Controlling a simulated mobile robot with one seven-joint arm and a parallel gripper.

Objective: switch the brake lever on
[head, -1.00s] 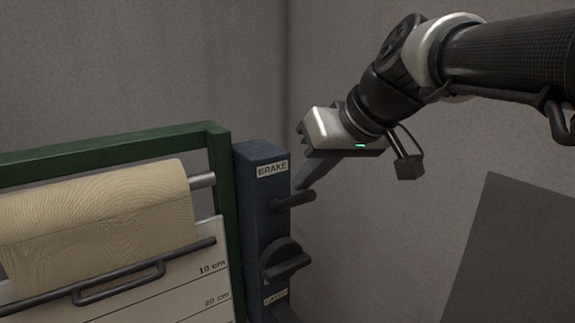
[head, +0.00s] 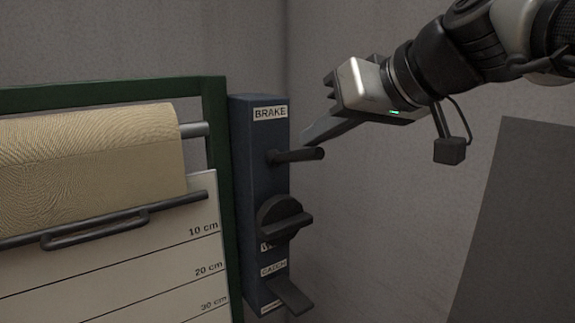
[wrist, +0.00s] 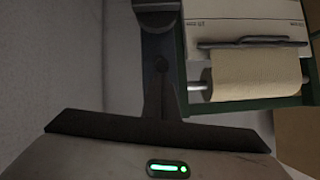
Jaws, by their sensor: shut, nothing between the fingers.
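The brake lever (head: 300,155) is a dark rod. It sticks out to the right from the blue control post (head: 243,190), just under the BRAKE label (head: 270,113), and looks close to level. My gripper (head: 306,139) comes in from the upper right. Its fingers are shut and empty, and their tips are just above and behind the lever in the head view. I cannot tell whether they touch it. In the wrist view the shut fingers (wrist: 159,68) point toward the post, and the lever cannot be made out clearly.
Below the lever are a dark rotary knob (head: 284,219) and a lower lever (head: 289,296) by the CATCH label. A green frame (head: 215,120) with a tan roll (head: 90,150) and a marked white sheet (head: 150,265) stands left. A grey panel (head: 520,230) stands right.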

